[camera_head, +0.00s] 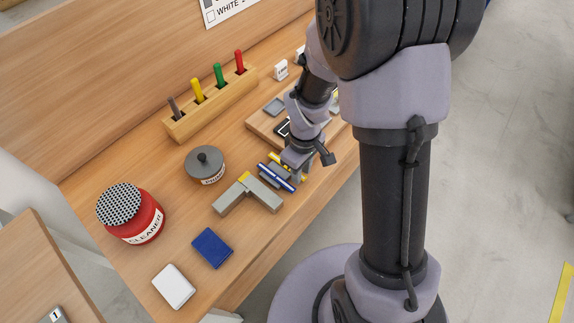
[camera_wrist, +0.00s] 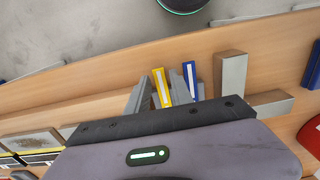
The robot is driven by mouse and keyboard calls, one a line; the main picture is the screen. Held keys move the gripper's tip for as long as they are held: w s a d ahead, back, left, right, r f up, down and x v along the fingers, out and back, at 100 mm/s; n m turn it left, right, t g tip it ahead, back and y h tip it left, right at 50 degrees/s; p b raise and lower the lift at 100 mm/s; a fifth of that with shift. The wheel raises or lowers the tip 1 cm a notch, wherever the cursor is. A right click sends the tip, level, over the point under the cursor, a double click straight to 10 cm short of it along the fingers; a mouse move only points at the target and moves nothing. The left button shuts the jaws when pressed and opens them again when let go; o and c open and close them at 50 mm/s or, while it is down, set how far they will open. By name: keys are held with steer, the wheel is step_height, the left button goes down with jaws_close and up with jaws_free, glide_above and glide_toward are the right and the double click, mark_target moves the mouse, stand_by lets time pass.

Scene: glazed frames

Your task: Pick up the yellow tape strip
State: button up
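The yellow tape strip (camera_wrist: 161,88), with a white stripe along it, shows between my fingers in the wrist view. In the head view, only part of the yellow strip (camera_head: 275,157) shows beside my gripper (camera_head: 295,173). My gripper (camera_wrist: 160,88) looks open in the wrist view, with its two grey fingers on either side of the strip. A gap shows on the left; whether the right finger touches it I cannot tell.
A grey L-shaped block (camera_head: 232,199) with a yellow patch lies close by on the wooden bench. A lidded grey pot (camera_head: 205,166), red cleaner tub (camera_head: 148,228), blue box (camera_head: 212,248), white box (camera_head: 174,287) and pen rack (camera_head: 213,110) stand around. The bench's front edge is near.

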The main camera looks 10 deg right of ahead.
steer(key=shift+f, duration=0.25)
jaws_close()
steer(key=shift+r, duration=0.1)
stand_by(0.3)
